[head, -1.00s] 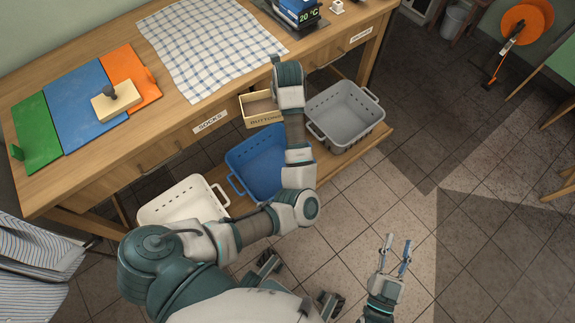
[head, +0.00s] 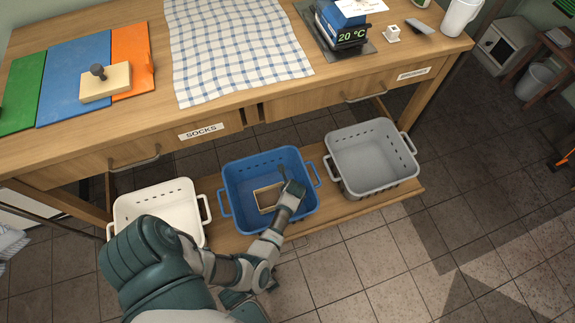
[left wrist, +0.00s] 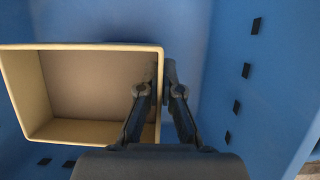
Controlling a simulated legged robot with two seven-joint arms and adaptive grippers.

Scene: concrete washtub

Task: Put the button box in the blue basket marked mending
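The button box (head: 267,198), a small open tan box, is inside the blue basket (head: 262,161), the middle one on the low shelf. My left gripper (head: 283,174) reaches down into the basket at the box's right side. In the left wrist view the two fingers (left wrist: 163,76) are shut on the right wall of the box (left wrist: 90,85), one inside and one outside. The box looks empty, with blue basket wall (left wrist: 225,60) around it. I cannot tell whether it rests on the basket floor. No mending label is readable on the basket. My right gripper is out of view.
A white basket (head: 152,193) stands left and a grey basket (head: 370,133) right on the same shelf (head: 405,192). The table (head: 100,142) above has drawers, one labelled SOCKS (head: 201,131), and holds a checked cloth (head: 235,50). Tiled floor (head: 400,260) is clear at front right.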

